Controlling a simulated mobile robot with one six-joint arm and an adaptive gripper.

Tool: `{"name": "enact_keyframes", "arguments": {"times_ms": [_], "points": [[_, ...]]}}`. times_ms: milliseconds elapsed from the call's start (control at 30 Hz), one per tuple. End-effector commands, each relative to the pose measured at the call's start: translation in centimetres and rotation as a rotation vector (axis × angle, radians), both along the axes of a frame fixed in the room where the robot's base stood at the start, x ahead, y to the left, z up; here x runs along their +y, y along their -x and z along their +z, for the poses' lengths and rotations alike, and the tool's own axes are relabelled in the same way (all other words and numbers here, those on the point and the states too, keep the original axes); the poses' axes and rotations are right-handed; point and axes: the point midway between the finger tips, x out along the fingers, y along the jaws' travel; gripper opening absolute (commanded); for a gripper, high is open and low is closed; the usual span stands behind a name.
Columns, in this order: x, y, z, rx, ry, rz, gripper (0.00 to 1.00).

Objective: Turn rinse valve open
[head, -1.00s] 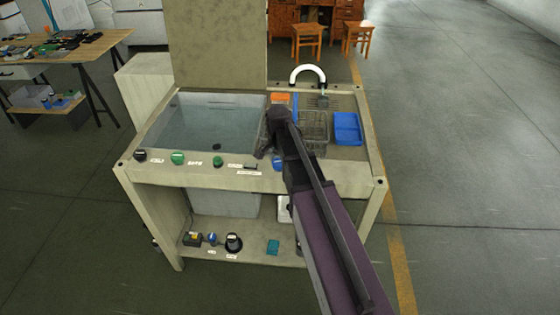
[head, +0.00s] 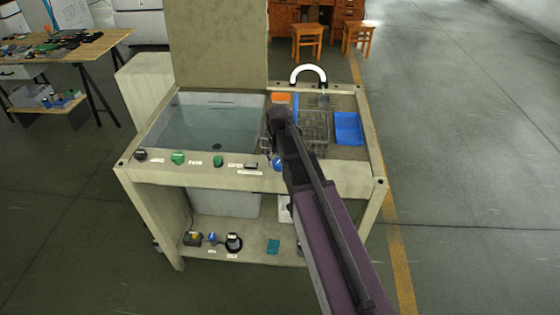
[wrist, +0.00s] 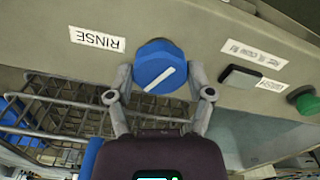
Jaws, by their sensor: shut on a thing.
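The rinse valve is a blue knob (wrist: 158,72) with a white line across its face, beside a label (wrist: 97,40) that reads RINSE upside down in the wrist view. The line runs slantwise there. My gripper (wrist: 161,78) has one finger on each side of the knob and is shut on it. In the head view the knob (head: 277,164) shows on the front rail of the sink bench, partly covered by my arm; the fingers are hard to make out there.
A wire basket (head: 315,128) and a blue tray (head: 347,128) lie behind the rail. A water-filled basin (head: 208,125) is at left. The floor to the right is clear.

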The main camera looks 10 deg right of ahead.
Motion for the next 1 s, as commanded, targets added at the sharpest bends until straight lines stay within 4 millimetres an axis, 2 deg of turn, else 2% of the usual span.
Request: {"name": "enact_keyframes", "arguments": {"times_ms": [200, 500, 1000], "points": [[0.01, 0.39, -0.03, 0.008, -0.002, 0.197, 0.20], [-0.03, 0.39, -0.03, 0.007, -0.002, 0.390, 0.20], [-0.08, 0.37, -0.02, 0.007, -0.002, 0.460, 0.20]]}}
